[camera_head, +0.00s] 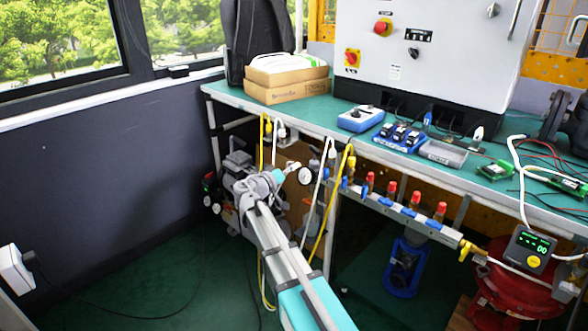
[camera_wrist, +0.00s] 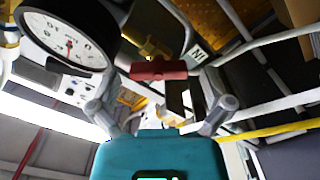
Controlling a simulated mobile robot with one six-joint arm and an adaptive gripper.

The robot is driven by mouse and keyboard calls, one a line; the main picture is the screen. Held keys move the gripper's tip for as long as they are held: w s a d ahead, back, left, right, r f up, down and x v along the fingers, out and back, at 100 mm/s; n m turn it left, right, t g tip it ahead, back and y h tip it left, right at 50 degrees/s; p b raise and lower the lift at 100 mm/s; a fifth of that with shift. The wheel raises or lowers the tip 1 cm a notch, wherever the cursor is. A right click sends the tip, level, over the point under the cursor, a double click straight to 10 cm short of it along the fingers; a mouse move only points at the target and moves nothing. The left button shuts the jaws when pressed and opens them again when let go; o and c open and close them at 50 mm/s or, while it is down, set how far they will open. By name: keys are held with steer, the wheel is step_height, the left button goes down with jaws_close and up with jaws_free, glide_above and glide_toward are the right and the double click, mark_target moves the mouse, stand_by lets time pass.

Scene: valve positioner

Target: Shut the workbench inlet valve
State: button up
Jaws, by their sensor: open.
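A red valve handle (camera_wrist: 158,70) lies crosswise in the upper middle of the wrist view, with a brass-coloured fitting (camera_wrist: 150,46) behind it. A small white label (camera_wrist: 196,52) reading "IN", seen turned over, is just right of it. My gripper (camera_wrist: 160,84) is open, its grey fingers spread left and right of the handle's line. I cannot tell whether they touch it.
A round white pressure gauge (camera_wrist: 68,42) is close at the upper left of the wrist view. Yellow and white hoses (camera_head: 322,200) hang beside my arm. A manifold with several red-topped valves (camera_head: 405,205) runs along the bench front. The floor at left is mostly clear.

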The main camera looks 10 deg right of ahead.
steer(key=shift+w+d, duration=0.3)
steer(key=shift+d, duration=0.2)
steer(key=c, duration=1.1)
